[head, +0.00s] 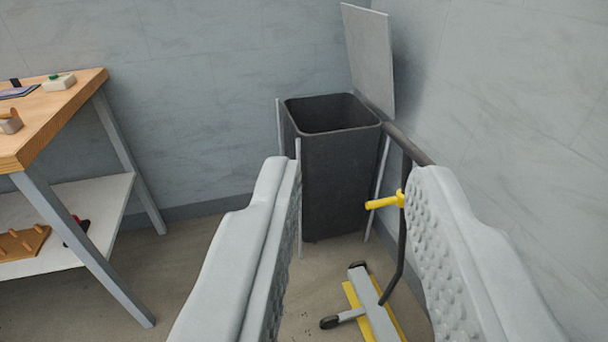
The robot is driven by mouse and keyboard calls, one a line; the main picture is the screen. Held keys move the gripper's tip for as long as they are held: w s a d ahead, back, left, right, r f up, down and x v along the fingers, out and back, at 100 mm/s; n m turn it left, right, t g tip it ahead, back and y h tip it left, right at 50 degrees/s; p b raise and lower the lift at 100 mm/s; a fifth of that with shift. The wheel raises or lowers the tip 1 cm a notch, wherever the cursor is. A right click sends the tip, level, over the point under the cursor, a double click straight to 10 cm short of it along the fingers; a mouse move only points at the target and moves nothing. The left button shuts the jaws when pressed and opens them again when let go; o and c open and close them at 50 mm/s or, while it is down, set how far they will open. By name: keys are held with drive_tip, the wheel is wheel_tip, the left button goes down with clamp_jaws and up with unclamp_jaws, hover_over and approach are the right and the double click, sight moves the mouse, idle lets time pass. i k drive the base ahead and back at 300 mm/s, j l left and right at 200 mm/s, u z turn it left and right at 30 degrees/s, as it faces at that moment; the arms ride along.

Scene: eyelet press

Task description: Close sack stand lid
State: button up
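The sack stand (338,185) is a dark grey, square-mouthed bin in a light metal frame, standing in the corner of the room. Its lid (368,60) is a flat light grey panel. The lid is open and stands nearly upright at the right rear of the bin, by the right wall. My gripper (352,185) is in the foreground with its two pale, knobbed fingers wide apart. Nothing is between the fingertips. The bin shows beyond and between them, and the right finger hides part of the floor and wall.
A dark pole with a yellow handle (384,202) and a wheeled grey and yellow base (372,305) stands in front of the bin's right side. A wooden-topped workbench (60,110) with a lower shelf is at left. Bare floor lies between bench and bin.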

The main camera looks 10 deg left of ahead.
sight(367, 32)
drive_tip(key=i+j, duration=0.1)
drive_tip(key=j, duration=0.2)
drive_tip(key=i+j, duration=0.1)
drive_tip(key=j, duration=0.55)
drive_tip(key=i+j+z, duration=0.1)
drive_tip(key=i, duration=0.4)
drive_tip(key=i+j, duration=0.35)
drive_tip(key=i, duration=0.15)
drive_tip(key=i+j+z, duration=0.15)
drive_tip(key=i, duration=0.35)
drive_tip(key=i+j, duration=0.15)
drive_tip(key=i, duration=0.25)
drive_tip(key=i+j, duration=0.2)
drive_tip(key=i, duration=0.15)
